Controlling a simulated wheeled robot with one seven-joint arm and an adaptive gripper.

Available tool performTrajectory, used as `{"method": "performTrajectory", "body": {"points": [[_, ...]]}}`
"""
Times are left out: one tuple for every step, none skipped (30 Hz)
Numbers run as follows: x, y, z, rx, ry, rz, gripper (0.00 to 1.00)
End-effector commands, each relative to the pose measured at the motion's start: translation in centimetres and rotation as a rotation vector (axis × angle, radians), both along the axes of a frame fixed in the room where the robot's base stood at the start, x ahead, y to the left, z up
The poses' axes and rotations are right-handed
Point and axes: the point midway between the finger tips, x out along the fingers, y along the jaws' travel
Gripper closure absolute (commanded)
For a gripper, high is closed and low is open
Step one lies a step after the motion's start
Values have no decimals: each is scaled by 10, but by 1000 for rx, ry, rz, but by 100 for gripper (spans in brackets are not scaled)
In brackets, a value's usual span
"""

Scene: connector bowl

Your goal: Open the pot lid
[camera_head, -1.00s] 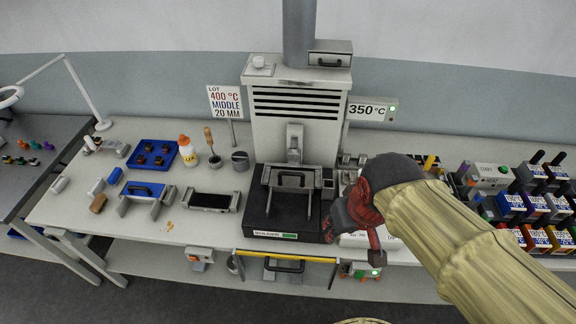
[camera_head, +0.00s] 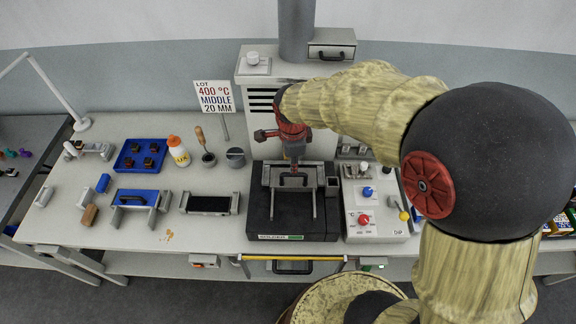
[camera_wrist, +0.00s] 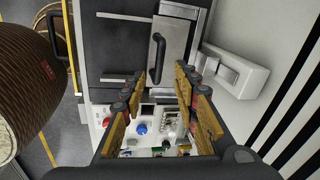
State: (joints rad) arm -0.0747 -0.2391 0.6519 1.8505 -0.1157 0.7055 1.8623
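The pot lid (camera_head: 283,180) is a grey plate with a dark bar handle, lying flat on the black pot unit (camera_head: 262,222) in the middle of the bench. The lid appears closed. In the wrist view the lid (camera_wrist: 178,48) is at the top centre, with its black handle (camera_wrist: 155,58) upright in the picture. My gripper (camera_head: 294,165) is over the back part of the lid, pointing down. In the wrist view its fingers (camera_wrist: 159,85) are spread and empty, with the handle ahead of the tips. Contact with the handle cannot be made out.
A control panel (camera_head: 378,226) with red and blue knobs stands right of the pot unit. A ventilated tower (camera_head: 258,75) stands behind it. A dark plate in a metal frame (camera_head: 209,203), a grey cup (camera_head: 236,157) and a blue tray (camera_head: 137,155) are left. A yellow rail (camera_head: 300,257) runs along the front.

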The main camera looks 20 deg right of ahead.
Motion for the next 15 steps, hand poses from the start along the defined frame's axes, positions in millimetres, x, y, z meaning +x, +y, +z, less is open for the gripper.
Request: {"method": "performTrajectory", "body": {"points": [[0,0,-1,10,-5,-57,70],[0,0,-1,15,-8,-87,70],[1,0,0,22,-13,-121,70],[1,0,0,27,-15,-141,70],[1,0,-1,30,-16,-157,70],[1,0,-2,32,-16,-170,70],[1,0,-3,34,-16,-177,70],[2,0,-5,33,-17,-181,70],[2,-1,-9,34,-16,-183,70],[2,-1,-12,34,-15,-183,70],[3,-1,-16,34,-14,-182,70],[4,-1,-22,33,-14,-183,70],[5,-2,-27,34,-14,-181,70],[5,-2,-32,33,-13,-182,70],[7,-3,-38,33,-12,-182,70]]}}
